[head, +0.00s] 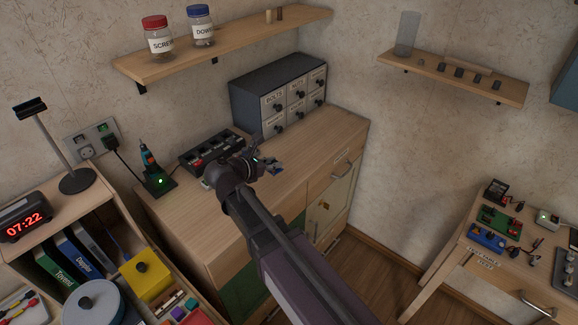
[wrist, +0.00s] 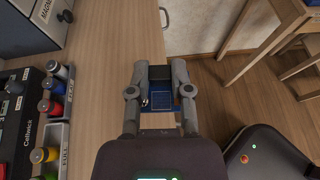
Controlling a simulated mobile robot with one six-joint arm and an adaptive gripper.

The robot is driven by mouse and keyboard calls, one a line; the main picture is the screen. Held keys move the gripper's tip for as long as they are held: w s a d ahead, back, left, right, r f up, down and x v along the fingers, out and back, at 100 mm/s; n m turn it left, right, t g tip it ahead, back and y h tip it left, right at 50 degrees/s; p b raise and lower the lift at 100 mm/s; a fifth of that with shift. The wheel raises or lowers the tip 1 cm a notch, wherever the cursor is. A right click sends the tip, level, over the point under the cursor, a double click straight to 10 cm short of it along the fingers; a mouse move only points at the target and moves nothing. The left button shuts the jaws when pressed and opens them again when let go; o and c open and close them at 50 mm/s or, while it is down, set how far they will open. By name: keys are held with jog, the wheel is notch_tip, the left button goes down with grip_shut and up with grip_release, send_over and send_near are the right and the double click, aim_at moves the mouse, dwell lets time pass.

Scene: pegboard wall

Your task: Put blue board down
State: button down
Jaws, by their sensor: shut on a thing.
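My gripper (head: 264,158) is above the wooden cabinet top in the head view, near its right part. In the wrist view my gripper (wrist: 160,72) is shut on a small blue board (wrist: 161,103) with a dark block on it. The board lies between the two fingers, partly hidden by them. It also shows as a small blue patch beside the fingers in the head view (head: 276,168). In the wrist view it is over the cabinet's edge; I cannot tell its height.
The wooden cabinet top (head: 208,213) has free room in front. A dark battery rack (head: 212,150) and a drawer unit (head: 278,92) stand at its back. A side table (head: 468,252) at right carries a green board (head: 499,219) and another blue board (head: 487,237).

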jog(key=w+d+f+b, duration=0.2)
jog(key=d+f+b, duration=0.6)
jog(key=d, duration=0.2)
jog(key=shift+w+d+f+n+t+y, duration=0.2)
jog(key=shift+w+d+n+t+y, duration=0.1)
jog(key=shift+w+d+n+t, duration=0.1)
jog(key=shift+a, duration=0.1)
jog(key=b, duration=0.1)
send_over(290, 164)
jog(key=s, duration=0.1)
jog(key=shift+s+d+f, duration=0.15)
jog(key=shift+d+f, duration=0.15)
jog(key=shift+f, duration=0.35)
jog(key=shift+w+a, duration=0.15)
jog(key=shift+w, duration=0.2)
jog(key=shift+w+a+f+b, duration=0.15)
jog(key=shift+w+f+b, duration=0.15)
jog(key=shift+f+b, duration=1.55)
jog(key=shift+b, duration=0.1)
jog(key=shift+f, duration=0.2)
